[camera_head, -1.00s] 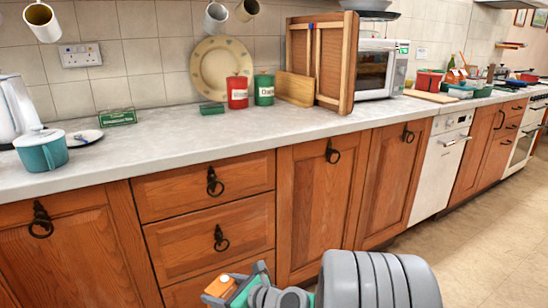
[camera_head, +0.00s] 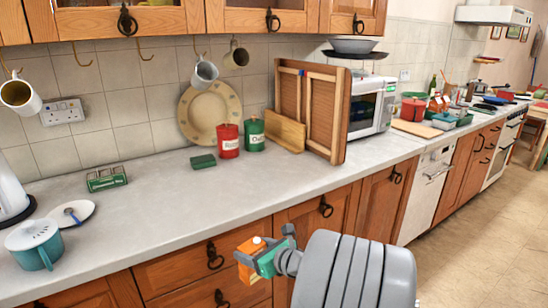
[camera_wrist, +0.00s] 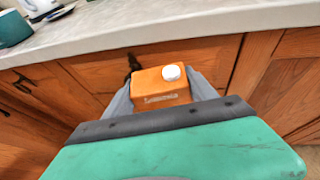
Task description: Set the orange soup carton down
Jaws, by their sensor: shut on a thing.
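The orange soup carton (camera_head: 251,245) is in my gripper (camera_head: 247,259), in front of the drawers and just below the front edge of the worktop. In the wrist view the carton (camera_wrist: 162,86) shows its orange top with a white cap. My gripper (camera_wrist: 163,95) is shut on it, with a grey finger on each side. The carton's lower part is mostly hidden. The grey worktop (camera_head: 190,205) lies beyond the carton and has a wide bare stretch there.
A teal pot (camera_head: 35,244), a white plate (camera_head: 73,214) and a green box (camera_head: 107,179) stand at the left. Red (camera_head: 228,141) and green (camera_head: 254,135) canisters, a wooden rack (camera_head: 325,110) and a microwave (camera_head: 373,98) stand at the back. Mugs hang above.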

